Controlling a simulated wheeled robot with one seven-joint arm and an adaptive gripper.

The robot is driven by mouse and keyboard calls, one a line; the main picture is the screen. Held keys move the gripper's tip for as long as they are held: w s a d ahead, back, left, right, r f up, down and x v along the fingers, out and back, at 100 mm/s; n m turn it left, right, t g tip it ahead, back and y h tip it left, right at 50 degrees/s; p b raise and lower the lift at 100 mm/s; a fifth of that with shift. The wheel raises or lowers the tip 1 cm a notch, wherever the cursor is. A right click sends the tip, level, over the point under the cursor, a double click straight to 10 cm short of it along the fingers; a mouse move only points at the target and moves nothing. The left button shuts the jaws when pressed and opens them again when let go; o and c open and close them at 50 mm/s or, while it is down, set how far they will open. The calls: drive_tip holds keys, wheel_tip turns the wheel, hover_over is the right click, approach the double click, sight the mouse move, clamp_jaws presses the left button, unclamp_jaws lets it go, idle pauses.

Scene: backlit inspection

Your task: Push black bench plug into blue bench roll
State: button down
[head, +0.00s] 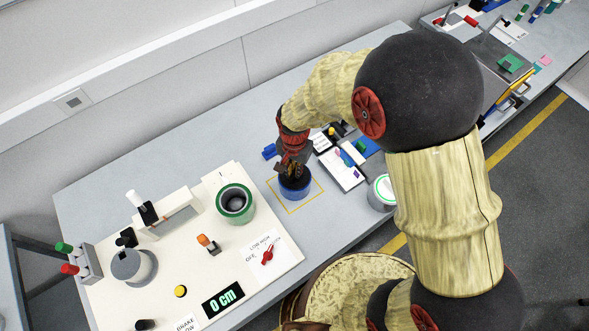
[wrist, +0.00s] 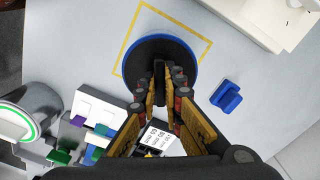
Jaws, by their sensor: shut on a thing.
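The blue bench roll (head: 295,190) stands on the bench inside a yellow outlined square; in the wrist view its blue rim (wrist: 193,57) shows around a black disc. That disc is the black bench plug (wrist: 143,58), which lies over the roll's opening with its upright grip between my fingers. My gripper (wrist: 161,80) is shut on this grip, and in the head view my gripper (head: 292,170) points down at the roll. The plug looks roughly centred. How deep it sits in the roll cannot be told, as my fingers hide part of it.
A small blue block (wrist: 227,97) lies close beside the roll. A white panel with a green-rimmed cup (head: 235,203) and controls is to the left in the head view. A white-and-green container (head: 381,192) and a tray of small parts (head: 341,167) are to the right.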

drive_tip(key=shift+f, duration=0.2)
drive_tip(key=c, duration=1.8)
unclamp_jaws()
drive_tip(key=shift+c, duration=0.2)
drive_tip(key=shift+r, duration=0.1)
wheel_tip(320, 180, up, 12)
